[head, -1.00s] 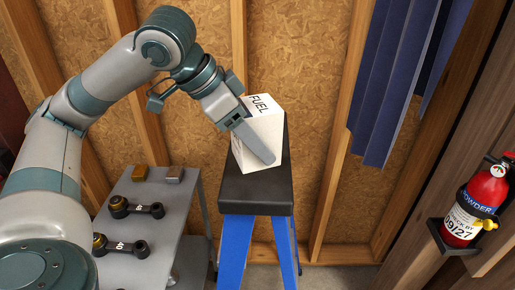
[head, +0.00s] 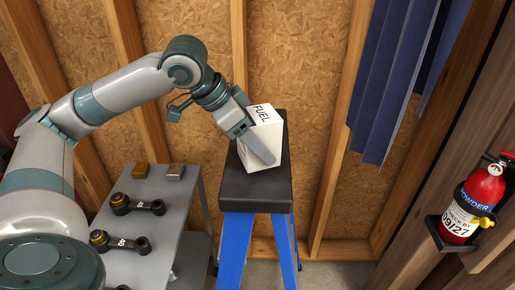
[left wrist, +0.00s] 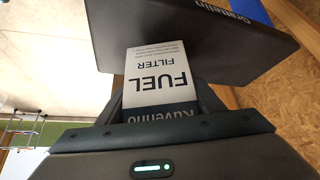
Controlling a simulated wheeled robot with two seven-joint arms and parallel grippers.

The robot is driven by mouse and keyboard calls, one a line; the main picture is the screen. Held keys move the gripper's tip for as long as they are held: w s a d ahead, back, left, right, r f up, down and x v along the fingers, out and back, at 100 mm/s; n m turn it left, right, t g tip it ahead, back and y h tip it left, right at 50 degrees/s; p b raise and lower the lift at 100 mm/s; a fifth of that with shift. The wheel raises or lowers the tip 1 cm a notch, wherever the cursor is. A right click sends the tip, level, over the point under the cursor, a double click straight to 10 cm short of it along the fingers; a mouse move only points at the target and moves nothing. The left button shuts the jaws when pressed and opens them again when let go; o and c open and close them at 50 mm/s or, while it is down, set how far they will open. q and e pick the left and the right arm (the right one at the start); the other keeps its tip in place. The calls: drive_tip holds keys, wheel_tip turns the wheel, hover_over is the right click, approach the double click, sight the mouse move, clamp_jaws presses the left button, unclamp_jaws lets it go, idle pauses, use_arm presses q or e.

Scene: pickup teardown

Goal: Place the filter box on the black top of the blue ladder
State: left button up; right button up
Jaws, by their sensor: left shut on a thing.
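The white filter box (head: 264,128), marked FUEL, is tilted a little over the black top (head: 258,190) of the blue ladder (head: 237,245). My left gripper (head: 262,150) is shut on the box from the left side. In the left wrist view the box (left wrist: 158,72) sits between the fingers, with the black top (left wrist: 190,30) close behind it. Whether the box's lower edge touches the top I cannot tell. My right gripper is not in view.
A grey cart (head: 172,215) left of the ladder holds several metal parts, including two black rods (head: 135,205). A red fire extinguisher (head: 478,205) hangs at the right. Blue panels (head: 395,80) hang at the back right. The front of the black top is clear.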

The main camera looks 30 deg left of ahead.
use_arm(q)
drive_tip(key=shift+f, duration=1)
drive_tip(key=shift+f, duration=0.1)
drive_tip(key=o, duration=1.4)
drive_tip(key=b+v, duration=0.1)
drive_tip(key=v, duration=1.1)
